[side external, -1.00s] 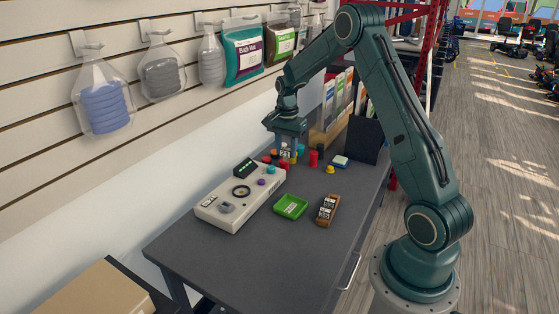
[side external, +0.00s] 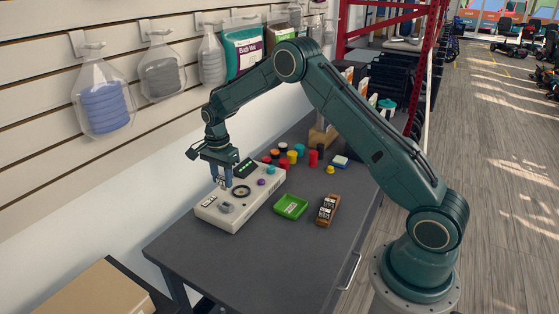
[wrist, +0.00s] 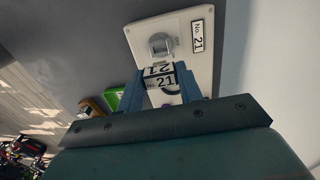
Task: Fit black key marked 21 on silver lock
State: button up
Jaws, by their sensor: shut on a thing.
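My gripper (side external: 221,183) is shut on a key whose label reads 21 and holds it above the near end of the white panel (side external: 246,200). In the wrist view the key (wrist: 160,78) sits between the fingertips (wrist: 162,86), with its white label and dark number showing. The silver lock (wrist: 160,45) is a round metal piece on the panel, beside a plate marked No. 21 (wrist: 197,36). It also shows in the side view (side external: 226,208), just below the gripper. The key appears apart from the lock, though its lower end is hard to see.
A green tray (side external: 291,207) and a brown holder (side external: 327,210) with labelled keys stand right of the panel. Several coloured round pieces (side external: 291,157) stand behind it. A ringed dial (side external: 241,191) and a dark box (side external: 246,168) are on the panel. The table front is clear.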

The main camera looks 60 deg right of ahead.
jog(key=shift+f, duration=0.2)
jog(key=shift+f, duration=2.55)
jog(key=shift+f, duration=0.95)
dwell(1.2)
jog(key=o, duration=1.4)
jog(key=shift+o, duration=0.2)
jog(key=shift+r, duration=0.1)
jog(key=shift+r, duration=2.9)
